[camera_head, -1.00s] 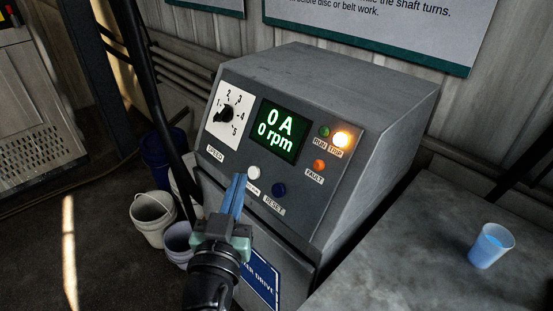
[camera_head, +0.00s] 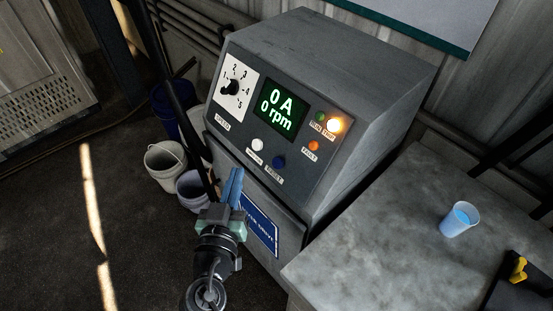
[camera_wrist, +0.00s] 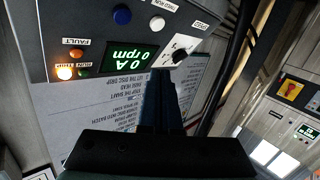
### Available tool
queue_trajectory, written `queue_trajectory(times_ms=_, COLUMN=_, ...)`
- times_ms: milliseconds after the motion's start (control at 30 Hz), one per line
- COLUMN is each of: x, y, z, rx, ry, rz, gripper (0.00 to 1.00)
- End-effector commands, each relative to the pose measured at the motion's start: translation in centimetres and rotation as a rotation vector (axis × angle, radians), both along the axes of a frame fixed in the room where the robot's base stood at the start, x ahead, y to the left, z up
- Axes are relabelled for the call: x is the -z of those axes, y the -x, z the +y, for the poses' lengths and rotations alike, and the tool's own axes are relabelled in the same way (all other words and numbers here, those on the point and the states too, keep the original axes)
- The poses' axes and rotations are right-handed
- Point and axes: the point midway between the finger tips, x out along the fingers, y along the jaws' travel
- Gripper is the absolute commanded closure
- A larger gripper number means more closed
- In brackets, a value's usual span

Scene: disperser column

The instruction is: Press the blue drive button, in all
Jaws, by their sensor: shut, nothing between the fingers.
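The blue button (camera_head: 278,161) sits low on the sloping grey control panel, above a label reading RESET. A white button (camera_head: 257,144) is to its left. In the wrist view the blue button (camera_wrist: 122,15) and white button (camera_wrist: 157,24) are at the top. My gripper (camera_head: 236,171) is shut and empty, its blue fingers pointing up in front of the cabinet, below and left of both buttons, seemingly apart from them. The green display (camera_head: 282,105) reads 0 A and 0 rpm. The amber trip lamp (camera_head: 334,125) is brightly lit. The speed dial (camera_head: 234,88) is at the panel's left.
A grey table (camera_head: 370,225) stands at the right, with a blue-filled cup (camera_head: 459,220) and a black tray (camera_head: 497,290) holding something yellow. Buckets (camera_head: 165,165) stand on the floor left of the cabinet. A dark post (camera_head: 178,110) rises beside it.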

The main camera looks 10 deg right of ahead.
Motion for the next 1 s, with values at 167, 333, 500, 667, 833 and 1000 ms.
queue_trajectory(times_ms=167, x=0.2, y=-0.2, z=-0.3, rx=0.002, ry=0.000, rz=0.000, gripper=1.00)
queue_trajectory(times_ms=333, x=1.0, y=-1.1, z=-1.5, rx=0.004, ry=-0.001, rz=0.000, gripper=1.00)
queue_trajectory(times_ms=500, x=2.3, y=-2.4, z=-3.3, rx=0.003, ry=0.000, rz=0.000, gripper=1.00)
queue_trajectory(times_ms=667, x=3.5, y=-3.4, z=-4.8, rx=0.003, ry=-0.002, rz=-0.001, gripper=1.00)
queue_trajectory(times_ms=833, x=4.2, y=-4.2, z=-5.8, rx=0.002, ry=-0.001, rz=0.000, gripper=1.00)
queue_trajectory(times_ms=1000, x=4.4, y=-4.5, z=-6.2, rx=0.002, ry=-0.001, rz=-0.001, gripper=1.00)
